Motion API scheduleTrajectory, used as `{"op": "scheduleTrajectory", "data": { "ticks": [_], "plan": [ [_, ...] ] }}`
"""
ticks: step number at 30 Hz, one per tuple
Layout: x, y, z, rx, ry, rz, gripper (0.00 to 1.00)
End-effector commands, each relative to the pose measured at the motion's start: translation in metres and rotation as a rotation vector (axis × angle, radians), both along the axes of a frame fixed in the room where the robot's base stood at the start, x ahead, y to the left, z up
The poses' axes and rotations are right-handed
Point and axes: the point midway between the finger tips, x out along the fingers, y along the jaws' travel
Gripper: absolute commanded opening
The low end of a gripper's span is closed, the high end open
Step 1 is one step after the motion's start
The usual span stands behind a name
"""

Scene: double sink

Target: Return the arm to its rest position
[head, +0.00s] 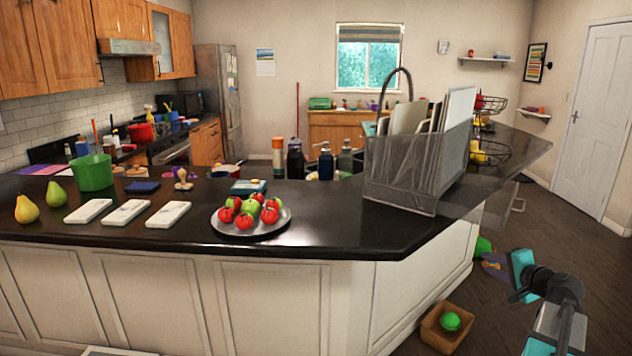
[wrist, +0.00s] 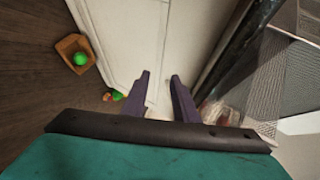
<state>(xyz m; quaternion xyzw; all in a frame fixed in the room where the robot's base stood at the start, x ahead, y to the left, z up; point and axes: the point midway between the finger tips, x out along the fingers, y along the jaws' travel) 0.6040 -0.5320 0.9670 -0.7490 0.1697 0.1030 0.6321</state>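My arm shows at the lower right of the head view, beyond the counter's right end, with teal and dark sections over the floor. The gripper is open and empty.
The dark counter (head: 310,215) holds a plate (head: 270,228) of apples and a mesh file holder (head: 400,175) near its right end. A box (head: 436,330) with a green ball (head: 450,321) sits on the floor near my arm. Floor toward the door (head: 600,125) looks open.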

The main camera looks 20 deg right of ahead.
Motion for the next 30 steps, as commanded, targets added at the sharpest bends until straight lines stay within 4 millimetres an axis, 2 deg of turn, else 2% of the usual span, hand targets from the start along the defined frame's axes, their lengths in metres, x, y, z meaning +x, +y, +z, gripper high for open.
{"op": "scheduleTrajectory", "data": {
  "ticks": [1, 6, 15, 23, 30],
  "plan": [
    [0.009, 0.017, -0.021, 0.005, 0.033, 0.03, 0.26],
    [0.032, 0.068, -0.086, 0.008, 0.144, 0.125, 0.26],
    [0.048, 0.168, -0.197, -0.004, 0.344, 0.313, 0.26],
    [0.037, 0.261, -0.288, -0.031, 0.525, 0.494, 0.26],
    [0.005, 0.343, -0.365, -0.073, 0.695, 0.676, 0.26]
  ]
}}
